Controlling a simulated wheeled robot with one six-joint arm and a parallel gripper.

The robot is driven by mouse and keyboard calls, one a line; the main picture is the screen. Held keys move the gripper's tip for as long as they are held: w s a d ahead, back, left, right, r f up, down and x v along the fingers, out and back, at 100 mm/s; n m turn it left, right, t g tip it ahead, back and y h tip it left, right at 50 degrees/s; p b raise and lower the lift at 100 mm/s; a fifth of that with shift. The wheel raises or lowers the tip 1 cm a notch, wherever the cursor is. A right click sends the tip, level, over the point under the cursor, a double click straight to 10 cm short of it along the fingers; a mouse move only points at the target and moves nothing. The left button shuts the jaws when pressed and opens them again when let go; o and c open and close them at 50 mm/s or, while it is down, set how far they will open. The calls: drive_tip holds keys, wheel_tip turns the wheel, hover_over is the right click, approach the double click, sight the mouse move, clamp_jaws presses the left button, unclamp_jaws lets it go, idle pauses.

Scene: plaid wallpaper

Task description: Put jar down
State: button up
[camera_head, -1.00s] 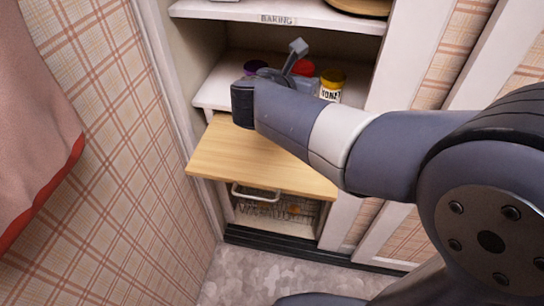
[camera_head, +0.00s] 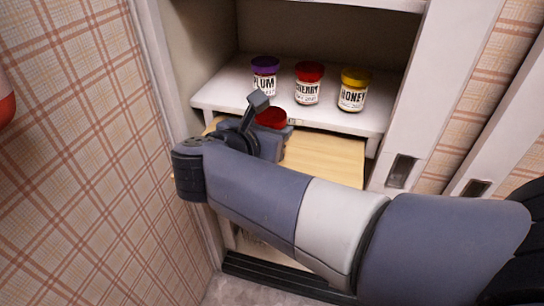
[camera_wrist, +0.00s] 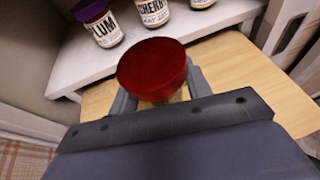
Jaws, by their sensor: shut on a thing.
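A jar with a dark red lid (camera_head: 271,118) is held in my gripper (camera_head: 276,136), which is shut on it. In the wrist view the lid (camera_wrist: 152,66) sits between the two fingers (camera_wrist: 158,92) and hides most of the jar's body. The jar is over the pull-out wooden board (camera_head: 325,157); I cannot tell whether its base touches the board.
A plum jar (camera_head: 265,77) with purple lid, a cherry jar (camera_head: 308,84) with red lid and a honey jar (camera_head: 353,91) with yellow lid stand on the white shelf (camera_head: 220,92) behind. The board's right part is clear. The cupboard's side post (camera_head: 405,120) stands to the right.

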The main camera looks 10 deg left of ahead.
drive_tip(key=shift+f+b, duration=0.85)
drive_tip(key=shift+f, duration=1.95)
drive_tip(key=shift+f, duration=0.1)
drive_tip(key=shift+f, duration=0.15)
drive_tip(key=o, duration=1.2)
drive_tip(key=shift+r, duration=0.35)
drive_tip(key=p+v, duration=0.2)
drive_tip(key=v, duration=1)
drive_tip(key=shift+f, duration=0.1)
